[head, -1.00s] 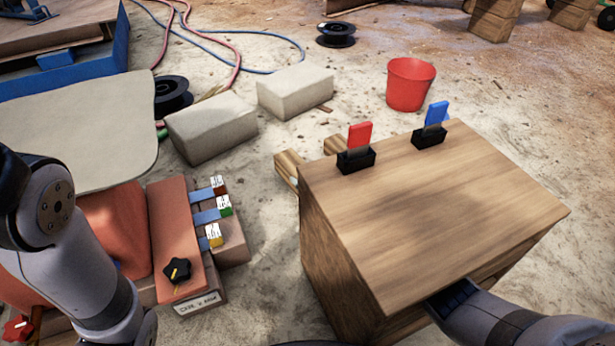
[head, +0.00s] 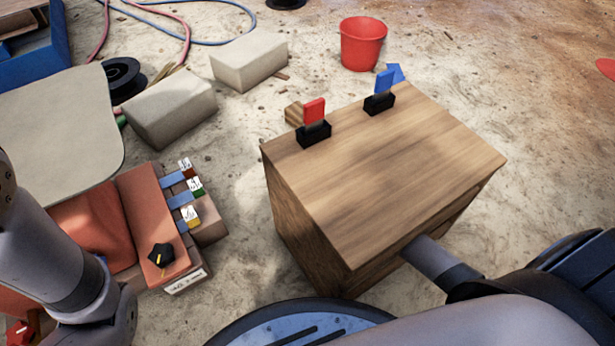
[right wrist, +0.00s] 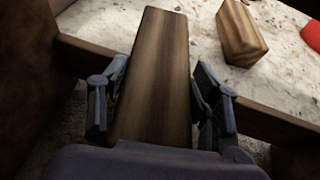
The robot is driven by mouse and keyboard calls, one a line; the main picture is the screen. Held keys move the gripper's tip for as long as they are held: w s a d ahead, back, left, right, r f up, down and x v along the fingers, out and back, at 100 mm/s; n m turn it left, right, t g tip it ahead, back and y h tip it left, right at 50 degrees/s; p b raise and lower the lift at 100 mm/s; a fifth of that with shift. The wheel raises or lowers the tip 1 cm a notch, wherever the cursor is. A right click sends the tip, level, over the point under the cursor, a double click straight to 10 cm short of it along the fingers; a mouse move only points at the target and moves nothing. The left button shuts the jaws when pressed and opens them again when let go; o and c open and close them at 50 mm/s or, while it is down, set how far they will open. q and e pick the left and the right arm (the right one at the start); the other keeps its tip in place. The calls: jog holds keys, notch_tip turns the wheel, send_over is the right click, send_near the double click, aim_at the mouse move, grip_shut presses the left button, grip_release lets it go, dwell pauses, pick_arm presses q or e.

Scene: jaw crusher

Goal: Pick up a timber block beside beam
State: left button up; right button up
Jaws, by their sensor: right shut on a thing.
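In the right wrist view, my right gripper (right wrist: 160,100) has its two fingers on either side of a long brown timber block (right wrist: 155,75) and is shut on it. In the head view this gripper and the held block are hidden by the wooden stand (head: 385,165). A second timber block (right wrist: 240,35) lies on the ground at the upper right of the wrist view, apart from the gripper. One block end (head: 294,113) shows behind the stand's left corner in the head view. My left arm is at the left edge, its gripper out of view.
The stand bears a red tag (head: 314,110) and a blue tag (head: 384,81) in black holders. Dark wood flanks the right gripper in the wrist view. Beyond are a red bucket (head: 362,45), two pale blocks (head: 249,62) (head: 170,110) and hoses. Orange control box (head: 152,222) stands left.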

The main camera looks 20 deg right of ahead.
jog(key=s+d+b, duration=0.3)
jog(key=s, duration=0.5)
jog(key=shift+s, duration=0.2)
